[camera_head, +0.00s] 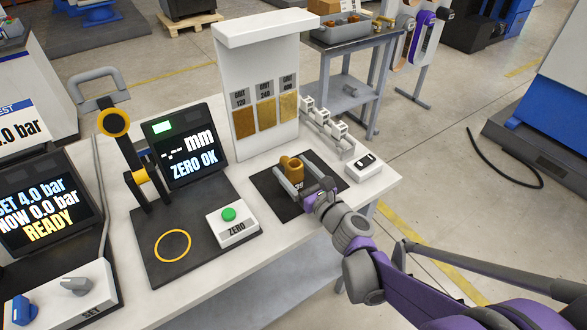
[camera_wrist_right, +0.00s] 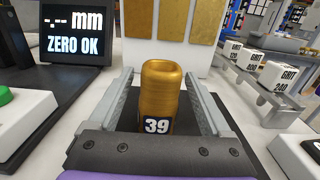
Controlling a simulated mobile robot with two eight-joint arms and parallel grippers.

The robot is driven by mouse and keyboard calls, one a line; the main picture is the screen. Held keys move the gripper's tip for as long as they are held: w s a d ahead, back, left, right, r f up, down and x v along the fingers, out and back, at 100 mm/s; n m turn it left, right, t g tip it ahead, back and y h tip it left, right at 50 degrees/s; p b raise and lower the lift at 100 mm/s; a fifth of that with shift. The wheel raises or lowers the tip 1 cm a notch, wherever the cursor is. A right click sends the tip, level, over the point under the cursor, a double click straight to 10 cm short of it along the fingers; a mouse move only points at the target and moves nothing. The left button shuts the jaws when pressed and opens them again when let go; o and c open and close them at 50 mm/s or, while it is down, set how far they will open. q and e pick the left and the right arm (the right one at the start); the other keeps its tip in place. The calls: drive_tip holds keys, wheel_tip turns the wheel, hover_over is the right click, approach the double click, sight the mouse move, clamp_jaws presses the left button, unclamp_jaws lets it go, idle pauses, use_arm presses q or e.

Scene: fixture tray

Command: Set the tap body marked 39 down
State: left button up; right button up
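The brass tap body marked 39 (camera_head: 292,166) is upright over the dark mat (camera_head: 264,184) on the white bench. In the right wrist view the tap body (camera_wrist_right: 161,92) shows its 39 label facing me. My right gripper (camera_head: 301,183) is low over the mat, with one finger on each side of the tap body. In the right wrist view the gripper (camera_wrist_right: 160,85) shows narrow gaps between its fingers and the brass, so it looks open. The tap body's base is hidden by the gripper, so its contact with the mat cannot be seen. My left gripper is not in view.
A gauge stand with a ZERO OK screen (camera_head: 186,147) and a ZERO button box (camera_head: 232,224) stand left of the mat. A panel with grit strips (camera_head: 258,60) is behind. White grit blocks (camera_head: 339,131) and a small white box (camera_head: 363,168) are at the right.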

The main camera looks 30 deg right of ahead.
drive_tip(key=shift+r, duration=0.15)
drive_tip(key=shift+s, duration=0.25)
drive_tip(key=s, duration=0.7)
drive_tip(key=s+d+p, duration=0.1)
drive_tip(key=s, duration=0.2)
drive_tip(key=shift+s, duration=0.75)
idle(0.5)
